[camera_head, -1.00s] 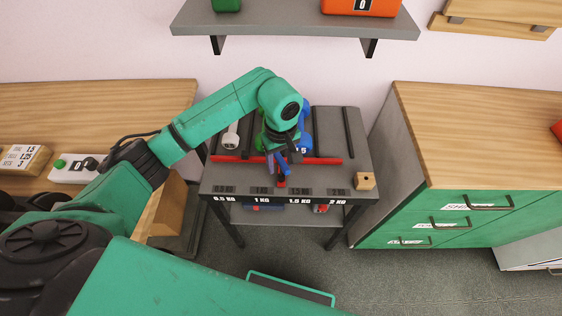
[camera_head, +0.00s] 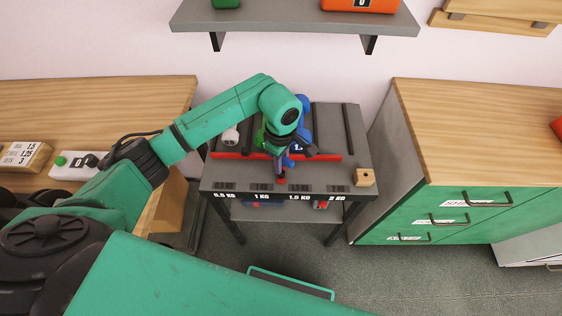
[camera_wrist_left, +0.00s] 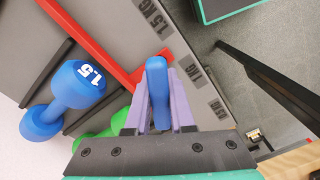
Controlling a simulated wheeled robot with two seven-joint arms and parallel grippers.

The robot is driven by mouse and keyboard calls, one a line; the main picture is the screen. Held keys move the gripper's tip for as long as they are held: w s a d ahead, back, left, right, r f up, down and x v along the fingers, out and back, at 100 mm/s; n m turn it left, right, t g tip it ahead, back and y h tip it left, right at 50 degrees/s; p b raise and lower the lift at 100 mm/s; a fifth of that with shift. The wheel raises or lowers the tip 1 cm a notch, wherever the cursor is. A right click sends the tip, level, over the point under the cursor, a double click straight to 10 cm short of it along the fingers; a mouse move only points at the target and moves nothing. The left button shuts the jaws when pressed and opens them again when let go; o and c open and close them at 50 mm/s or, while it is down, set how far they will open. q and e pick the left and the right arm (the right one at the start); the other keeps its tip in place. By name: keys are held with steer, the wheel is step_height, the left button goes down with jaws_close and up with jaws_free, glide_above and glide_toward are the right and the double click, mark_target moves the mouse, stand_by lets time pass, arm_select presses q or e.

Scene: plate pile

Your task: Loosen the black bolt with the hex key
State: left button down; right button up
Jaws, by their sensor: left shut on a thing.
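My left gripper (camera_head: 283,162) is above the front of the grey weight rack, near the red bar. In the left wrist view its purple fingers (camera_wrist_left: 159,108) are shut on a slim blue piece (camera_wrist_left: 157,82), seen nearly end-on. I take this to be the hex key, but its full shape is hidden. A red tab with a dark top (camera_head: 281,178) sticks out from the red bar just below the fingers. I cannot make out a black bolt, nor whether the blue piece touches anything. My right gripper is not in view.
The grey rack (camera_head: 225,188) carries a white dumbbell (camera_head: 230,136), a blue 1.5 dumbbell (camera_wrist_left: 65,98) and a green dumbbell (camera_wrist_left: 103,133), behind the red bar (camera_head: 325,157). A wooden block (camera_head: 364,178) sits at its right front. Wooden-topped drawers (camera_head: 480,130) stand at right.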

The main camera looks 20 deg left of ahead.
arm_select(q)
steer(key=n, duration=0.4)
steer(key=shift+n, duration=0.4)
steer(key=n, duration=0.6)
steer(key=shift+n+p, duration=0.3)
steer(key=shift+p, duration=0.1)
steer(key=c, duration=0.7)
jaws_free()
step_height(320, 180, up, 15)
steer(key=b, duration=0.2)
steer(key=shift+f, duration=0.2)
